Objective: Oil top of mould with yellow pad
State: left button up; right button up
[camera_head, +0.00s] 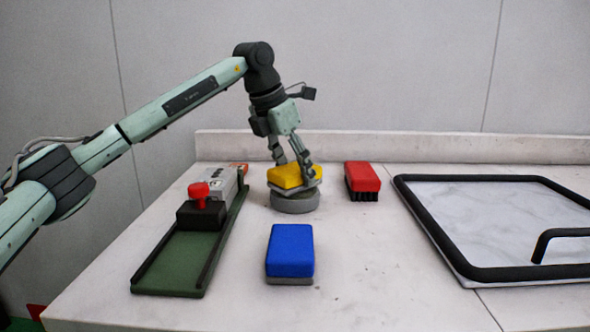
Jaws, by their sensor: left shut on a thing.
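A yellow pad (285,178) with a pale underside is at the back middle of the table in the head view. My left gripper (293,166) comes down from above, with its fingers shut on the pad. The pad is slightly tilted, directly over a round grey dish (295,205); I cannot tell whether it touches it. At the right is a pale marbled panel (500,215) with a thick black rim (437,237), perhaps the mould. My right gripper is not in view.
A blue pad (290,250) lies in front of the dish. A red brush (362,180) stands right of it. A green tray (180,262) with a black block and red knob (199,192) is at left. A black handle (545,243) shows at right. A low ledge runs behind.

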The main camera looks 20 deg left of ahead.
aim_at(295, 167)
pick_arm(q)
jog(key=shift+f+b, duration=0.3)
jog(key=shift+f, duration=0.25)
dwell(1.3)
notch_tip(295, 167, up, 7)
jog(key=p, duration=0.6)
jog(key=shift+r, duration=0.1)
dwell(0.7)
